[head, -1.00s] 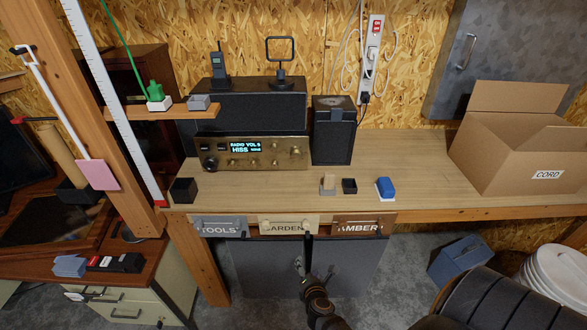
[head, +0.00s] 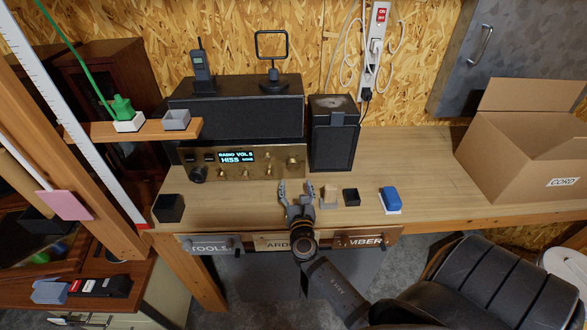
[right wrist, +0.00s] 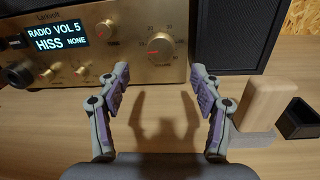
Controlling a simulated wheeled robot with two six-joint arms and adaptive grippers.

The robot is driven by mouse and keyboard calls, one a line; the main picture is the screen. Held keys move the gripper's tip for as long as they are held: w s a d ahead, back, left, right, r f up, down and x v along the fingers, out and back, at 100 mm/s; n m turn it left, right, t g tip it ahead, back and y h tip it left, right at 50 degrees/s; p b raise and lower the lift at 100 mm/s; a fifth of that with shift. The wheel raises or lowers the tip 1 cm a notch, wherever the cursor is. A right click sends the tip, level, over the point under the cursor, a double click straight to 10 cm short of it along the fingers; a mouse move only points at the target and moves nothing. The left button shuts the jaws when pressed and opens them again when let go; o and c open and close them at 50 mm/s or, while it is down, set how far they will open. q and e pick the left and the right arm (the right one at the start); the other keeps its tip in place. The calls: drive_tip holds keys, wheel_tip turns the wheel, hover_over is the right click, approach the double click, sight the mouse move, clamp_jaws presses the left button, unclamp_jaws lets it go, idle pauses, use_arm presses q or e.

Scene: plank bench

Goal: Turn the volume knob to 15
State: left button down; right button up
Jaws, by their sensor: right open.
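The brass-fronted radio (head: 228,172) stands at the back of the bench, its display (right wrist: 57,35) reading "RADIO VOL 5" and "HISS NONE". A round brass knob (right wrist: 160,47) with numbers around it and a red mark at its left is at the panel's right; I take it as the volume knob. It also shows in the head view (head: 293,163). My right gripper (head: 296,184) is open and empty over the bench in front of this knob. In the right wrist view its fingertips (right wrist: 160,72) lie on either side below the knob, apart from it. My left gripper is not in view.
A black speaker (head: 333,135) stands right of the radio. A wooden block on a grey base (right wrist: 262,108), a small black box (head: 351,197) and a blue block (head: 390,197) sit to the gripper's right. A black box (head: 170,208) is at left; bench between is clear.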

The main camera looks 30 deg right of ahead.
sight(293, 168)
drive_tip(key=x, duration=0.5)
drive_tip(key=shift+w+d+f+p, duration=0.1)
drive_tip(key=shift+f+p, duration=0.2)
drive_tip(key=shift+p, duration=0.1)
drive_tip(key=shift+x, duration=1.25)
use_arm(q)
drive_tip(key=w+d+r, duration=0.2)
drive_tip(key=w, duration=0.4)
use_arm(e)
drive_tip(key=shift+w, duration=0.1)
drive_tip(key=shift+f, duration=0.1)
drive_tip(key=shift+c, duration=0.7)
drive_tip(key=c, duration=1)
drive_tip(key=m+b, duration=0.1)
drive_tip(key=b, duration=0.1)
drive_tip(key=m+b, duration=0.1)
drive_tip(key=m, duration=0.1)
drive_tip(key=shift+f+b, duration=0.25)
drive_tip(key=shift+b, duration=0.15)
drive_tip(key=m+b, duration=0.3)
drive_tip(key=shift+m, duration=0.4)
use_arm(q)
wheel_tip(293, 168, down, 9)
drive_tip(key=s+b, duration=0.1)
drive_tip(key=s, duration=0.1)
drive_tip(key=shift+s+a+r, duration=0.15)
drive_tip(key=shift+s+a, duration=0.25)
use_arm(e)
drive_tip(key=shift+r+m, duration=0.2)
drive_tip(key=shift+m, duration=0.5)
